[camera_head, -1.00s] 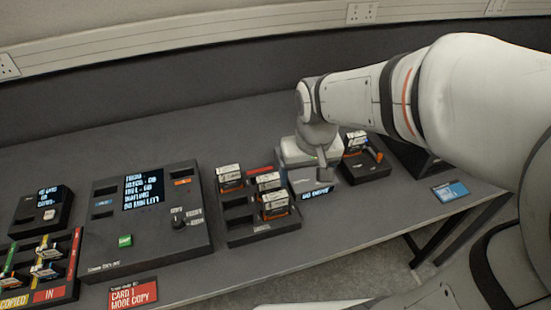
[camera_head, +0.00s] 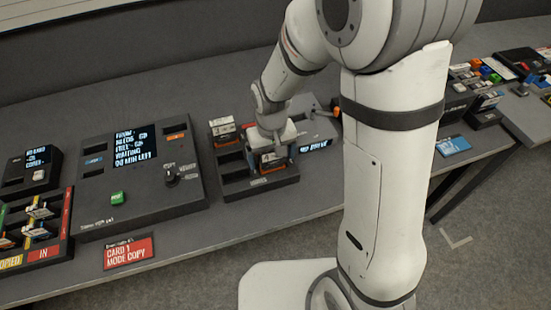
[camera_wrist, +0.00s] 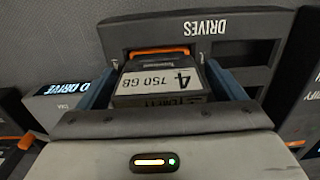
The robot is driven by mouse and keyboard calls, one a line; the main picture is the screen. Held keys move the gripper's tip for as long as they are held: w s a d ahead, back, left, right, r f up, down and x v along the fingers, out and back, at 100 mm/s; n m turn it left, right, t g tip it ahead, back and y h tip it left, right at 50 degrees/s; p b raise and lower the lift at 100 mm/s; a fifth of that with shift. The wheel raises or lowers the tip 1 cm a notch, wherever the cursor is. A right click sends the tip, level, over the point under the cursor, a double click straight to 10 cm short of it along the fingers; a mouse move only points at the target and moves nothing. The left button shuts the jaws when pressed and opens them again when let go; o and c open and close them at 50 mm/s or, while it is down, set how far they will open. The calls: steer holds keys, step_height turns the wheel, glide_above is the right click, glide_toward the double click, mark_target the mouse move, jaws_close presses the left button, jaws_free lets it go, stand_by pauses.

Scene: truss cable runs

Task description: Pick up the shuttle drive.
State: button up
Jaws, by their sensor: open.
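A drive with a white label reading "4 750 GB" (camera_wrist: 160,82) and an orange edge sits in the dark drives tray (camera_wrist: 275,24) in the wrist view. I cannot tell from the label whether it is the shuttle drive. My gripper (camera_wrist: 162,70) is open, with one blue finger on each side of this drive. Contact is not clear. In the head view my gripper (camera_head: 272,147) is low over the right part of the drives tray (camera_head: 232,191) and partly hides the drive (camera_head: 271,168) there. Another drive (camera_head: 222,128) stands at the tray's back left.
A grey unit (camera_head: 312,125) with a "NO DRIVE" display is close on the tray's right. A large dark console (camera_head: 140,205) with a screen and green button stands to the left. A red card (camera_head: 128,252) lies at the table's front edge.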

steer(key=shift+f, duration=0.5)
steer(key=c, duration=1.3)
